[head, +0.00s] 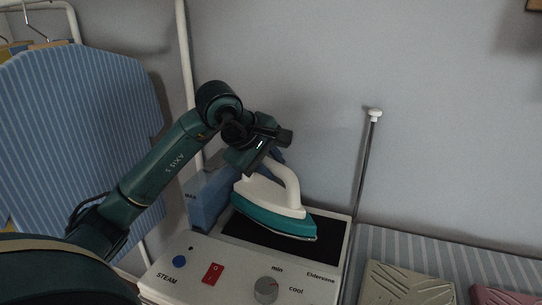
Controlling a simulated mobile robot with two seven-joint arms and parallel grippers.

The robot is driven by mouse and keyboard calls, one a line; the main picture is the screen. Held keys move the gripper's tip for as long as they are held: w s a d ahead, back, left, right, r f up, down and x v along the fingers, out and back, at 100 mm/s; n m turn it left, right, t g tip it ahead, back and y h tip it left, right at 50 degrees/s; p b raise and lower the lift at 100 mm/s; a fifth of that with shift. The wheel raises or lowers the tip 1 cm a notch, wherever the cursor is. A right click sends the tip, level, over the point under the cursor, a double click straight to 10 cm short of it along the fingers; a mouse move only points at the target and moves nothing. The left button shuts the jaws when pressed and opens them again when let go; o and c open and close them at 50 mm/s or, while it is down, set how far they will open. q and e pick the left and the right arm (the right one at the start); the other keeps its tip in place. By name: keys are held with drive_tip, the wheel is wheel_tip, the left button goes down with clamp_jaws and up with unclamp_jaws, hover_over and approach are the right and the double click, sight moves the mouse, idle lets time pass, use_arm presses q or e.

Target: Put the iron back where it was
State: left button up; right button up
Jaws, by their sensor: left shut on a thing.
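The iron (272,214) has a teal body and a white handle. It is over the black rest plate (236,228) of the white steam station (225,265), its tip toward the lower right. I cannot tell whether its sole touches the plate. My left gripper (277,160) comes in from the left above the iron and is shut on the rear of its handle. The fingertips are dark and partly hidden against the handle. My right gripper is not in view.
The station's front has a blue button (180,261), a red switch (213,273) and a grey knob (266,290). A thin upright rod (364,170) stands right of it. Folded cream (405,287) and pink cloths (500,296) lie at lower right.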

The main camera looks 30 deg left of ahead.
use_arm(q)
drive_tip(key=shift+r, duration=0.2)
drive_tip(key=shift+f+b, duration=0.35)
drive_tip(key=shift+f, duration=0.1)
drive_tip(key=o, duration=0.6)
drive_tip(key=shift+f, duration=0.25)
drive_tip(key=o, duration=0.4)
drive_tip(key=shift+r, duration=0.1)
drive_tip(key=shift+o, duration=0.2)
